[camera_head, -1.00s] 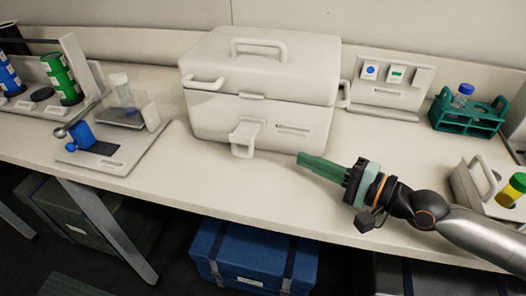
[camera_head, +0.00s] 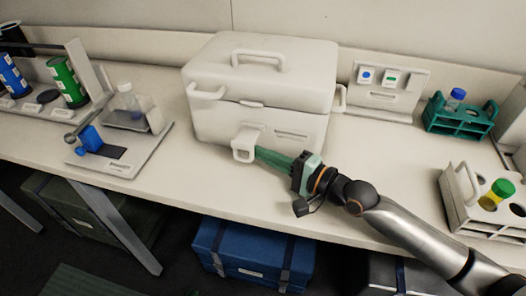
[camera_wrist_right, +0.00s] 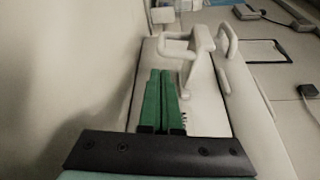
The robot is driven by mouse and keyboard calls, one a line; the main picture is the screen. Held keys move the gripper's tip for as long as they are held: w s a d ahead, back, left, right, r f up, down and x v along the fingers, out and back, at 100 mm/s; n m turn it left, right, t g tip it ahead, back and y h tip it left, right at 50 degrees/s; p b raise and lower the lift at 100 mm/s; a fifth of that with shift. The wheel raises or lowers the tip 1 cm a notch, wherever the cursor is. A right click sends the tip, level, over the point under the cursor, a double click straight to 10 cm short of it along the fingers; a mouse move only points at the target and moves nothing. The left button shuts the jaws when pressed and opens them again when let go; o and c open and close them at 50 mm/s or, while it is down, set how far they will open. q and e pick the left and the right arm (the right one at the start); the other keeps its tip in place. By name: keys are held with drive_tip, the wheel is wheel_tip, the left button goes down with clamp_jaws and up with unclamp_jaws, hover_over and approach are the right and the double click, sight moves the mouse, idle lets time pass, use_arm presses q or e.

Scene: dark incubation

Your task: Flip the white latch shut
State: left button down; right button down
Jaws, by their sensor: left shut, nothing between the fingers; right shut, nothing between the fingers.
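The white latch (camera_head: 246,141) sticks out from the front of the white box (camera_head: 212,119), below the small catch (camera_head: 251,103) at the lid seam. The lid is down on the box. My right gripper (camera_head: 258,152) is shut and empty. Its green fingers point left, with the tips beside or just behind the latch's right side; I cannot tell whether they touch. In the right wrist view, the shut fingers (camera_wrist_right: 160,72) lie along the box front, and the latch (camera_wrist_right: 192,48) stands out just past the tips. My left gripper is not in view.
A bottle station (camera_head: 120,165) stands left of the box. A switch panel (camera_head: 384,104), a green rack (camera_head: 464,121) and a white caddy (camera_head: 458,204) stand to the right. The bench strip in front of the box is clear apart from my right arm.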

drive_tip(key=shift+s+a+r, duration=0.15)
drive_tip(key=shift+s+a, duration=0.1)
drive_tip(key=shift+s, duration=0.35)
use_arm(q)
drive_tip(key=shift+s+a, duration=0.3)
drive_tip(key=shift+a, duration=0.15)
use_arm(e)
drive_tip(key=shift+s, duration=0.1)
use_arm(q)
drive_tip(key=shift+p, duration=0.3)
use_arm(e)
drive_tip(key=shift+r, duration=0.1)
drive_tip(key=shift+s+r, duration=0.1)
use_arm(q)
drive_tip(key=shift+s+d+r, duration=0.1)
drive_tip(key=shift+s+r, duration=0.25)
drive_tip(key=shift+s, duration=0.3)
use_arm(e)
drive_tip(key=shift+m, duration=0.3)
use_arm(q)
drive_tip(key=shift+s+p, duration=0.1)
drive_tip(key=shift+p, duration=0.2)
use_arm(e)
drive_tip(key=shift+r, duration=0.1)
